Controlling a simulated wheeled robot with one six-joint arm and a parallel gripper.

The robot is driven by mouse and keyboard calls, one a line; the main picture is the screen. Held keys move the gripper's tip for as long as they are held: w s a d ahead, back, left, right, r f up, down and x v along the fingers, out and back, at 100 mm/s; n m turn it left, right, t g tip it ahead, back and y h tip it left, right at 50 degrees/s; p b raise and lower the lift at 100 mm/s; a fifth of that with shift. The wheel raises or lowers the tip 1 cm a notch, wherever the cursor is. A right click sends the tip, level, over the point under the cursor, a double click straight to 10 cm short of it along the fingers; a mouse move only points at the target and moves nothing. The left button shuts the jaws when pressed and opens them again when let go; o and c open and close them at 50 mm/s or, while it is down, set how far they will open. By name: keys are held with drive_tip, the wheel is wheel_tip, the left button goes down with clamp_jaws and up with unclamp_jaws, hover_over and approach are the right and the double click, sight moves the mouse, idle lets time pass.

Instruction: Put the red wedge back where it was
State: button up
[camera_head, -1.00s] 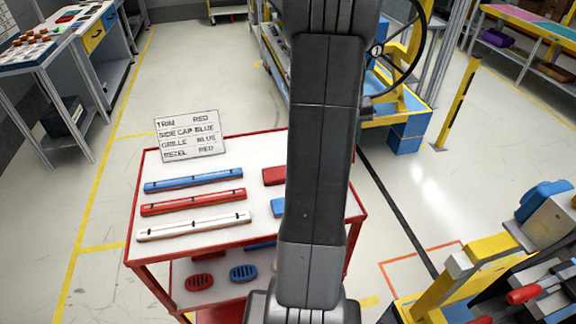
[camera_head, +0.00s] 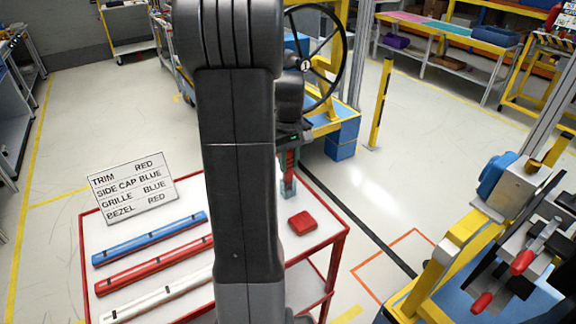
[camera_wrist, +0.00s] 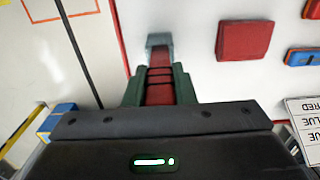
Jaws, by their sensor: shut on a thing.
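My gripper (camera_head: 289,178) is beyond the arm in the head view, over the far right edge of the white tabletop (camera_head: 325,230). In the wrist view, its green fingers (camera_wrist: 160,82) are closed around a narrow red piece, the red wedge (camera_wrist: 160,90), crossed by dark lines. The fingers hide much of its shape. A grey-teal block (camera_wrist: 158,41) shows at its far end; I cannot tell whether it is a fingertip. A separate red block (camera_head: 302,223) lies on the tabletop beside the gripper; it also shows in the wrist view (camera_wrist: 245,40).
Blue (camera_head: 150,238), red (camera_head: 155,266) and white (camera_head: 160,295) bars lie on the left of the table. A sign (camera_head: 132,187) stands at the back. My arm hides the middle. A yellow fixture (camera_head: 440,265) stands right, with open floor between.

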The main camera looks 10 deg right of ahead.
drive_tip(key=shift+f, duration=0.85)
drive_tip(key=shift+f, duration=0.2)
drive_tip(key=o, duration=1)
drive_tip(key=shift+r, duration=0.1)
wheel_tip(320, 180, up, 12)
drive_tip(key=shift+r, duration=0.15)
